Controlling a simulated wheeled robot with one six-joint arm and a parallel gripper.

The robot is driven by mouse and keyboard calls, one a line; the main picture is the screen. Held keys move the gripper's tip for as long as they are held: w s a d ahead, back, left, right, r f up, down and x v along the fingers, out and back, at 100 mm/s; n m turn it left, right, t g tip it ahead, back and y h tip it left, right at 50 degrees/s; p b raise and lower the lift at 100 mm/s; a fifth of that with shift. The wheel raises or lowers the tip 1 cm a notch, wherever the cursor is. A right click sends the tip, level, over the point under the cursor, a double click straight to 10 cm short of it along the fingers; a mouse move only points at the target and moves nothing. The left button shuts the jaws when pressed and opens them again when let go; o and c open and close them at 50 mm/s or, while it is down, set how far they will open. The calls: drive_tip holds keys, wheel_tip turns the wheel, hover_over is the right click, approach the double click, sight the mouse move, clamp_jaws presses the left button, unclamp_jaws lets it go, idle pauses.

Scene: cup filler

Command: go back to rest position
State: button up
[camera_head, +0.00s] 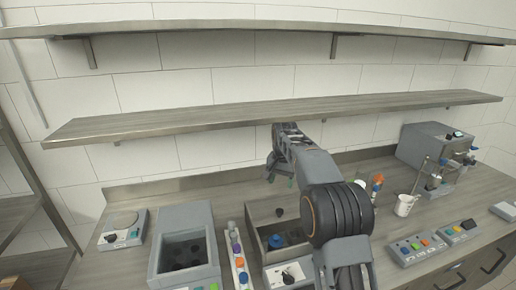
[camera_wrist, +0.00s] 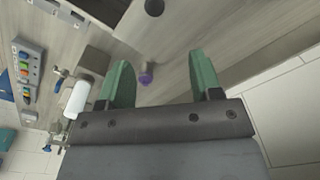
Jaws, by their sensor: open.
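My gripper (camera_head: 281,178) is raised over the back of the counter, just under the front edge of the lower shelf (camera_head: 250,113). In the wrist view its two green fingers (camera_wrist: 162,78) stand wide apart with nothing held between them. My arm reaches up from the lower right in the head view and hides part of the counter behind it. A small purple-topped object (camera_wrist: 146,74) shows beyond the fingers in the wrist view, apart from them.
A grey open box (camera_head: 262,222) holds a blue-topped item. A deep grey unit (camera_head: 186,262) and a scale-like device (camera_head: 122,230) stand left. A white cup (camera_head: 404,205) stands near a grey machine (camera_head: 432,148) at right. A button panel (camera_head: 416,248) lies in front.

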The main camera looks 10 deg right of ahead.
drive_tip(key=s+n+t, duration=0.4)
drive_tip(key=s+n, duration=0.1)
drive_tip(key=s, duration=2.6)
drive_tip(key=shift+d+r+n, duration=0.15)
drive_tip(key=shift+d+n, duration=0.2)
drive_tip(key=shift+n, duration=0.05)
drive_tip(key=shift+s, duration=0.1)
